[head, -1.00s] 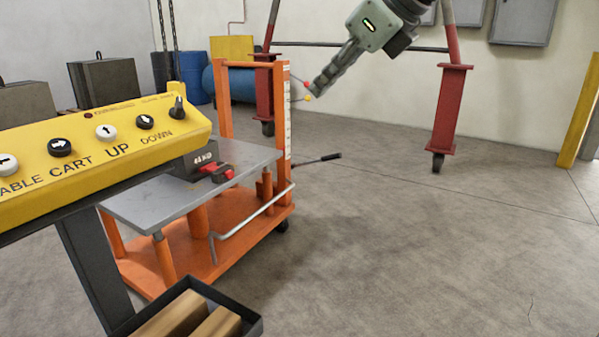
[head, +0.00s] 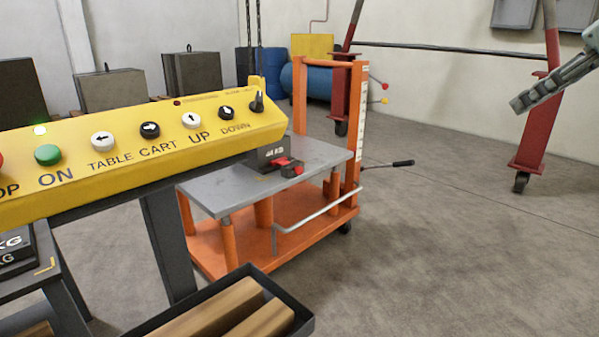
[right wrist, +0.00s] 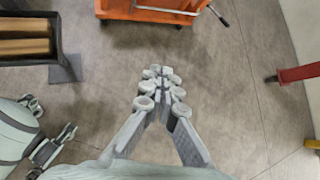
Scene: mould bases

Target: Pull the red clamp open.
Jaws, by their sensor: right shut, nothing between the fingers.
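The red clamp (head: 285,163) is a small red and black piece on the grey table top of the orange cart (head: 331,170), against a dark block marked in KG (head: 266,155). Its fine shape is too small to tell. My right gripper (head: 519,103) is shut and empty at the right edge of the head view, in the air well to the right of the cart. In the right wrist view its fingers (right wrist: 160,78) meet over bare floor. My left gripper (right wrist: 55,118) shows at the left of that view, fingers apart and empty; it is outside the head view.
A yellow control panel (head: 130,148) with buttons stands at the left front, partly before the cart. A black tray (head: 307,326) with wooden bars is below it. A red gantry leg (head: 535,125) stands at the right. The floor right of the cart is clear.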

